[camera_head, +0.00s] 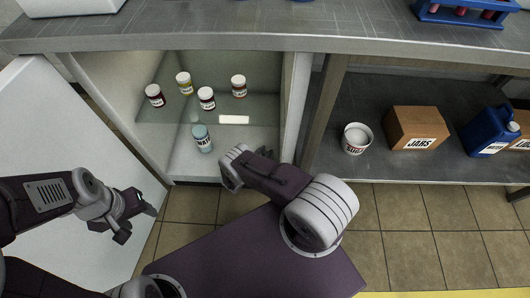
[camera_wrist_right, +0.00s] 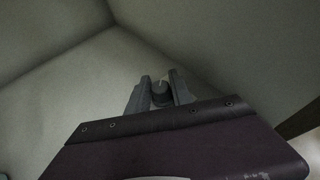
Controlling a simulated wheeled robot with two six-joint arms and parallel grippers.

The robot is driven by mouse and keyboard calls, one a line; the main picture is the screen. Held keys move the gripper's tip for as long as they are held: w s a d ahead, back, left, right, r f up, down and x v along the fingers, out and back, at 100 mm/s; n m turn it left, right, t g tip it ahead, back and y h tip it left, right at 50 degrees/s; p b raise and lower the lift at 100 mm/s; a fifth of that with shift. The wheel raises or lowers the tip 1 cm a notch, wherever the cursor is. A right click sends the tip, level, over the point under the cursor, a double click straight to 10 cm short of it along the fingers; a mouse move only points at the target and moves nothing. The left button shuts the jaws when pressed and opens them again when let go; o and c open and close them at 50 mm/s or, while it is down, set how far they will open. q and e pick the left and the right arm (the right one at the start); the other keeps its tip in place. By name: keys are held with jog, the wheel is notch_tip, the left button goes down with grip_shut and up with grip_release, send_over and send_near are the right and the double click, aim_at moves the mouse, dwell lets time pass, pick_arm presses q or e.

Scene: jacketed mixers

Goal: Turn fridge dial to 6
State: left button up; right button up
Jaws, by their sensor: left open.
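The fridge (camera_head: 158,62) stands open under the counter, with its white door (camera_head: 75,245) swung out to the left. The dial (camera_wrist_right: 160,92) is a small dark round knob with a pale mark in the right wrist view. My right gripper (camera_wrist_right: 159,77) has a finger on each side of the dial, close against it. The dial's numbers cannot be read. In the head view my right arm reaches to the fridge's lower right front and hides the dial. My left gripper (camera_head: 138,210) is open and empty, in front of the open door.
On the right-hand shelf are a white tub (camera_head: 356,138), a cardboard box (camera_head: 416,128) and a blue jug (camera_head: 487,130).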

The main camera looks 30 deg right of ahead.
grip_shut()
jog(key=shift+f+m+g+b, duration=0.2)
jog(key=shift+m+g+b, duration=0.1)
jog(key=shift+b, duration=0.35)
jog(key=m+g+b, duration=0.2)
jog(key=b, duration=0.2)
jog(key=m+g+h+b, duration=0.1)
jog(key=m+g+b, duration=0.1)
jog(key=b, duration=0.3)
jog(key=m+g+b, duration=0.2)
jog(key=b, duration=0.2)
jog(key=shift+f+g+h+b, duration=0.3)
jog(key=shift+f+b, duration=0.1)
jog(key=shift+r+m+g+b, duration=0.35)
jog(key=shift+m+g+b, duration=0.15)
jog(key=shift+g, duration=0.1)
jog(key=shift+r+m+g, duration=0.15)
jog(key=shift+m+g, duration=0.35)
jog(key=shift+g, duration=0.1)
jog(key=shift+m+g+b, duration=0.3)
jog(key=shift+g+b, duration=0.05)
jog(key=shift+g, duration=0.05)
jog(key=o, duration=0.6)
grip_release()
